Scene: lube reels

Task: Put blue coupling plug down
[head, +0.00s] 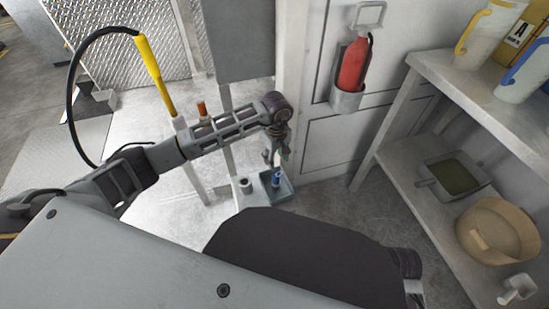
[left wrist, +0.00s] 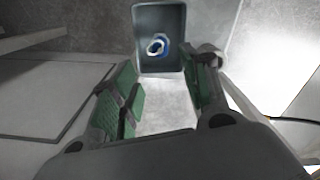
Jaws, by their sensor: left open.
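The blue coupling plug (head: 277,178) stands in a small grey tray (head: 287,188) low down in the head view. In the left wrist view the plug (left wrist: 158,46) shows end-on as a blue and pale ring inside the tray (left wrist: 160,68). My left gripper (head: 277,160) hangs just above the plug, pointing down. In the left wrist view its green-padded fingers (left wrist: 155,98) are spread with nothing between them, and the plug lies beyond the fingertips. My right gripper is in neither view.
A grey cylindrical fitting (head: 245,186) stands left of the tray. A red extinguisher (head: 353,68) hangs on the cabinet wall. Shelves at right hold jugs (head: 487,35), a drain pan (head: 455,175) and a tan round basin (head: 497,230). A yellow-handled hose (head: 152,70) stands at left.

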